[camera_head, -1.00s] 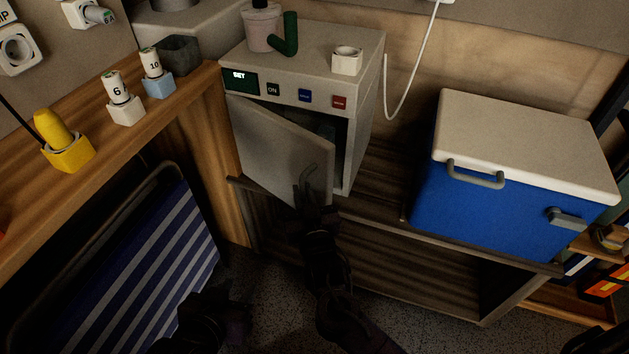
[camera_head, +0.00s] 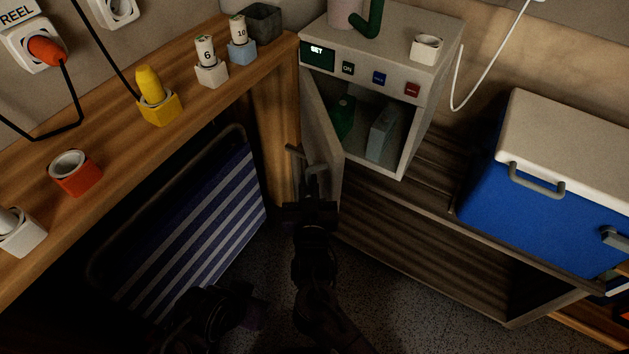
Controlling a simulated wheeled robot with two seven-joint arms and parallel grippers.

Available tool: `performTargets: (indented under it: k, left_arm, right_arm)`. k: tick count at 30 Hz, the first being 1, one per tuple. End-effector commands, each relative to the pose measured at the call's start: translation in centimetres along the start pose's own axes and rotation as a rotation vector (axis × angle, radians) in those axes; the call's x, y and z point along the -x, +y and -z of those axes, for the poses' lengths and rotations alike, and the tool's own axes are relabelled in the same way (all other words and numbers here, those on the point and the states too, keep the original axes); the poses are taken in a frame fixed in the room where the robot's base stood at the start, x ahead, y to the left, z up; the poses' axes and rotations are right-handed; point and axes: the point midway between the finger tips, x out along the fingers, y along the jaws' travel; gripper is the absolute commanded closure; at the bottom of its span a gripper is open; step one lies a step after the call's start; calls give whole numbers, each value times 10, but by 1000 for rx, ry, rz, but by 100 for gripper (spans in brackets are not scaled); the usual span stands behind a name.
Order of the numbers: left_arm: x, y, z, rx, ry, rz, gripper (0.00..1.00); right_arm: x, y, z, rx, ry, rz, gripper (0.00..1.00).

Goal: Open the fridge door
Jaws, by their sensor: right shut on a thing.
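The white fridge (camera_head: 385,62) stands on a dark wooden shelf. Its door (camera_head: 322,140) is swung wide open on its left side and shows nearly edge-on. Inside are a green item (camera_head: 343,116) and a pale grey-blue carton (camera_head: 381,133). My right gripper (camera_head: 312,174) is shut on the door's grey handle (camera_head: 295,152), on the door's outer face. The dark fingers partly hide the handle. My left gripper (camera_head: 215,312) is low at the left, dark, apart from the fridge; its jaws cannot be made out.
A wooden counter (camera_head: 110,135) with several small holders runs along the left. A blue-striped folded chair (camera_head: 200,225) leans below it. A blue cooler with a white lid (camera_head: 530,215) stands right of the fridge. Open floor (camera_head: 400,310) lies in front.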

Motion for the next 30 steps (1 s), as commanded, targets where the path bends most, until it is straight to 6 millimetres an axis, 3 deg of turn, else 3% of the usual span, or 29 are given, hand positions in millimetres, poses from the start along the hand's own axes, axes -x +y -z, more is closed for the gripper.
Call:
performTargets:
  k: [15, 16, 17, 26, 30]
  left_arm:
    - [0, -1, -1, 2, -14, 3, 64]
    - [0, -1, -1, 2, -14, 2, 64]
    - [0, -1, -1, 2, -14, 2, 64]
    - [1, -1, 0, 3, -12, 1, 64]
    - [5, -1, -1, 8, -25, 3, 64]
  right_arm:
    - [0, -1, 0, 0, 1, 1, 100]
    - [0, -1, 0, 0, 1, 1, 84]
    - [0, -1, 0, 0, 1, 1, 82]
    - [2, -1, 0, 0, 0, 1, 82]
    - [20, -2, 0, 0, -3, 3, 82]
